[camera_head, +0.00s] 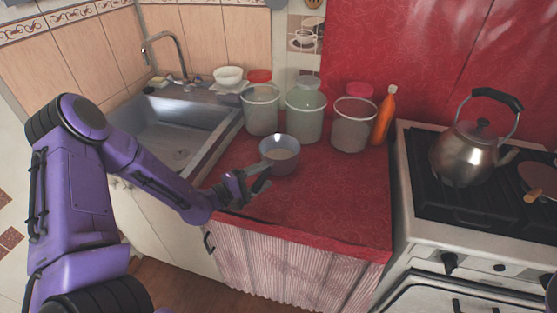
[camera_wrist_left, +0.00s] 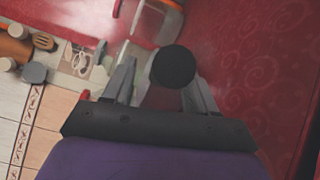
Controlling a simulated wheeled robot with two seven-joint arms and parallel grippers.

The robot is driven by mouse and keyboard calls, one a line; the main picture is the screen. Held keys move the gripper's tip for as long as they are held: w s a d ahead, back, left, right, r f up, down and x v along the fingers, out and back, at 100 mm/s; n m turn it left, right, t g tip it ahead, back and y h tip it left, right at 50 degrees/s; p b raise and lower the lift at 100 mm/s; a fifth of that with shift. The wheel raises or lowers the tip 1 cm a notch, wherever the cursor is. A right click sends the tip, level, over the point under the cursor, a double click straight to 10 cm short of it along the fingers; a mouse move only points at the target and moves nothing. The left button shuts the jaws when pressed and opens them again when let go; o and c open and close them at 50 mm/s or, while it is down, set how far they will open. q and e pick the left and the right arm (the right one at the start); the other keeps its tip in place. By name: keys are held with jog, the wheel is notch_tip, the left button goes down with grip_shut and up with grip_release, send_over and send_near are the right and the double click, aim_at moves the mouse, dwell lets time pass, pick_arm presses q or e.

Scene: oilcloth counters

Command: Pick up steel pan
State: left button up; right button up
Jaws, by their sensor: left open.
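The steel pan (camera_head: 279,160) is a small grey saucepan. It stands upright on the red oilcloth counter (camera_head: 320,205), in front of the glass jars, with its handle side toward my left gripper. My left gripper (camera_head: 257,182) is open at the handle side of the pan, just above the cloth. In the left wrist view, a dark round end (camera_wrist_left: 172,66), which looks like the handle's end, shows between the two open fingers. I cannot tell if the fingers touch it. My right gripper is not in view.
Several glass jars (camera_head: 306,115) and an orange bottle (camera_head: 384,117) stand behind the pan. A sink (camera_head: 180,130) is at the left. A kettle (camera_head: 468,152) stands on the stove (camera_head: 440,215) at the right. The counter's front right is clear.

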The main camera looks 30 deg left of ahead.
pick_arm(q)
grip_shut()
dwell(1.4)
jog(key=shift+r, duration=0.1)
